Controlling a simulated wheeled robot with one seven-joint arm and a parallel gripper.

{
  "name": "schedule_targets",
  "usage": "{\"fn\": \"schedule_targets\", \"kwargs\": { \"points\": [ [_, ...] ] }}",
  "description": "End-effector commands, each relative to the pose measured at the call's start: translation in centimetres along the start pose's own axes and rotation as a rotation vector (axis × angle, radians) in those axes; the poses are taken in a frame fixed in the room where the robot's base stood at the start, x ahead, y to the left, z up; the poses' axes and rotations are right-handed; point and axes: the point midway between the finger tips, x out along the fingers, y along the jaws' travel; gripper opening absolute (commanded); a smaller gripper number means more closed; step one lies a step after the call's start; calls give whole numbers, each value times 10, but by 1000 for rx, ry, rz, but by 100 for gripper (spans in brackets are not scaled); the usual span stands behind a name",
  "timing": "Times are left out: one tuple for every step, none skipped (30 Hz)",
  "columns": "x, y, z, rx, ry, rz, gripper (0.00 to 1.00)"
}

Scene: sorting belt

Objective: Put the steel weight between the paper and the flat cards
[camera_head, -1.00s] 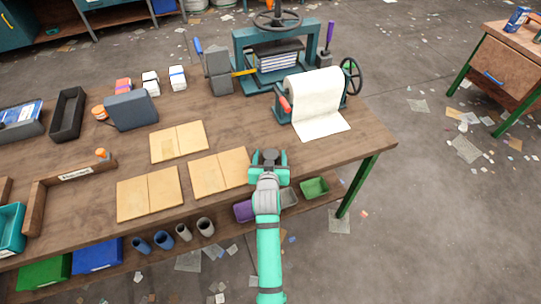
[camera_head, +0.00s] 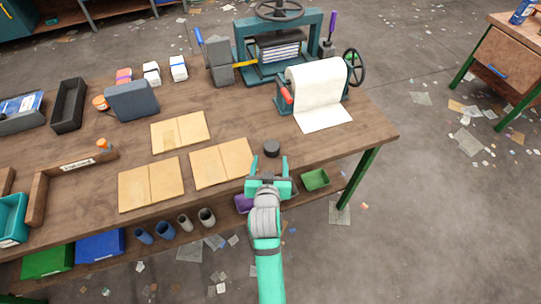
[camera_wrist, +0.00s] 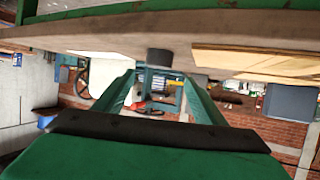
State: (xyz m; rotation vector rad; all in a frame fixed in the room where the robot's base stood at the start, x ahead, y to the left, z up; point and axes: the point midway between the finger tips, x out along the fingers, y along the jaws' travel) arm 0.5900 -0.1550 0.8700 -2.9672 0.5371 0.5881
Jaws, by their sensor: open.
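The steel weight (camera_head: 272,148), a short dark cylinder, stands on bare tabletop. The nearest flat tan cards (camera_head: 221,163) lie to its left, and the white paper (camera_head: 322,118) hangs from a roll onto the table to its upper right. The weight is between them and apart from both. My gripper (camera_head: 269,161) is open and empty just in front of the weight, near the table's front edge. In the wrist view, the weight (camera_wrist: 159,62) shows beyond the spread fingers (camera_wrist: 160,82). More tan cards (camera_head: 180,133) (camera_head: 150,185) lie farther left.
A green press (camera_head: 240,52) stands at the back. A grey block (camera_head: 131,105), a black tray (camera_head: 68,104) and a wooden tray (camera_head: 75,167) are at the left. Cups and bins (camera_head: 315,180) sit on a shelf below the front edge. The table right of the weight is clear.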

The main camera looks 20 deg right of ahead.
Motion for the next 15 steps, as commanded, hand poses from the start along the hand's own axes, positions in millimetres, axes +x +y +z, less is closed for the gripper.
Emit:
{"fn": "schedule_targets", "kwargs": {
  "points": [
    [-5, 0, 1, -1, -1, 0, 64],
    [-7, 0, 1, -1, -1, 0, 64],
    [-10, 0, 1, -1, -1, 0, 64],
    [-11, 0, 0, 0, -1, 0, 64],
    [-12, 0, 0, 0, -1, 0, 64],
    [-12, 0, 0, 0, -1, 0, 64],
    [-13, 0, 1, -1, -1, 0, 64],
    [-14, 0, 2, -1, -1, -1, 64],
    [-15, -1, 4, -4, -1, -4, 64],
    [-17, -1, 7, -7, -1, -7, 64],
    [-19, -2, 11, -10, 0, -11, 64],
    [-24, -4, 18, -17, 1, -18, 64],
    [-28, -5, 24, -23, 3, -25, 64],
    [-33, -6, 32, -30, 4, -33, 64],
    [-41, -9, 42, -40, 7, -46, 64]
  ]
}}
